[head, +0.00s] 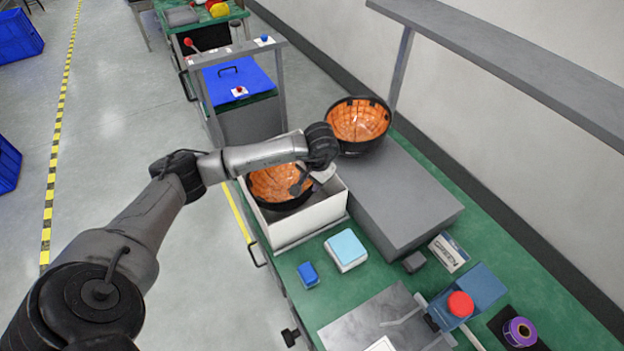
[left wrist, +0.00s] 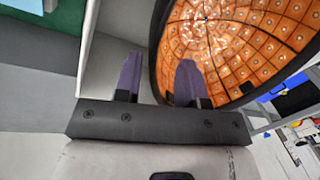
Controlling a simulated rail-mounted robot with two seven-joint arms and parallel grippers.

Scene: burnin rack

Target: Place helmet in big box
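A helmet (head: 279,184), seen as an orange padded inside with a black rim, sits in the white open box (head: 300,229). A second helmet (head: 358,121) of the same look lies open side up at the far end of the grey block. My left gripper (head: 297,187) is at the right side of the helmet in the box. In the left wrist view its two fingers (left wrist: 160,85) stand apart, with the black rim of the helmet (left wrist: 235,45) between them and gaps beside the rim. My right gripper is not in view.
A long grey block (head: 415,205) stands right of the box on the green table. A blue-topped white box (head: 346,250), a small blue block (head: 308,274) and a red-capped blue item (head: 461,303) lie nearer. A grey overhead shelf (head: 510,65) runs along the right.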

